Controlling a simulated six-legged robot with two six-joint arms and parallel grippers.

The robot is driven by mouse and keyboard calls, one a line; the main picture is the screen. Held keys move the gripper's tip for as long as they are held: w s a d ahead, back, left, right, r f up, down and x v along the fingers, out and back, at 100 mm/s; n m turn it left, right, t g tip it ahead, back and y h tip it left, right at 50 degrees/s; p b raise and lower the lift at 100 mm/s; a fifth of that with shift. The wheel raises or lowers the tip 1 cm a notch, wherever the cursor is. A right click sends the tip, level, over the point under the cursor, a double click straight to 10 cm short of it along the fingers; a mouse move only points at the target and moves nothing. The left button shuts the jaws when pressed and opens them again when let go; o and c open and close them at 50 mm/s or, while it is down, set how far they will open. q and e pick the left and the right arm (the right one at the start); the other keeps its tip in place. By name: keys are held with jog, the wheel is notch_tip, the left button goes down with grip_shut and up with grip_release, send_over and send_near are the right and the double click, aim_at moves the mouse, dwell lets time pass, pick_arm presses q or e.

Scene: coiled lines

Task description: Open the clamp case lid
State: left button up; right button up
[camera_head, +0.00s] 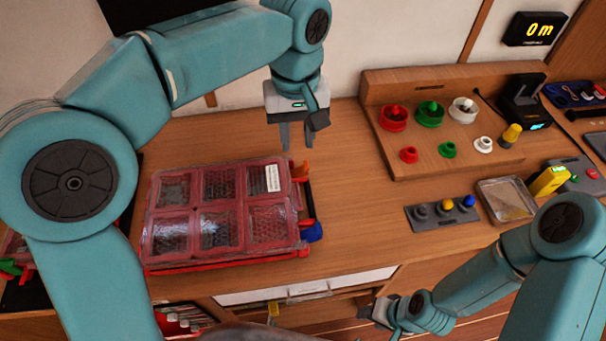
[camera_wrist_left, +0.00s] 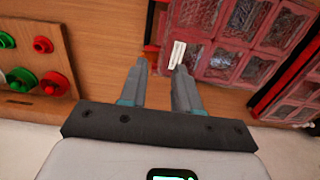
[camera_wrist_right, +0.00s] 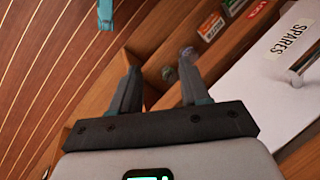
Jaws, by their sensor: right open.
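The clamp case (camera_head: 146,258) lies flat on the workbench with its clear red lid (camera_head: 207,207) shut over several compartments. An orange latch (camera_head: 301,172) and a blue latch (camera_head: 312,231) sit on its right side. My left gripper (camera_head: 297,148) is open and empty, above the bench just beyond the case's far right corner. In the left wrist view, its fingers (camera_wrist_left: 162,66) point toward the white label (camera_wrist_left: 177,54) on the lid and appear apart from it. My right gripper (camera_wrist_right: 160,62) is open and empty, low in front of the bench near the drawers.
A wooden stand (camera_head: 440,160) with red, green and white spools stands at the right. A grey block (camera_head: 441,213) with coloured knobs and a metal tray (camera_head: 507,200) lie nearby. A white drawer front marked SPARES (camera_wrist_right: 270,80) is near my right gripper.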

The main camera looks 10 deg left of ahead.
aim_at(299, 193)
pick_arm(q)
notch_tip(299, 193, down, 15)
jog(key=shift+d+r, duration=0.1)
jog(key=shift+f, duration=0.4)
jog(key=shift+s+f, duration=0.25)
jog(key=shift+s, duration=0.05)
jog(key=shift+w+f, duration=0.1)
jog(key=shift+w, duration=0.15)
jog(key=shift+s, duration=0.15)
grip_shut()
dwell(0.7)
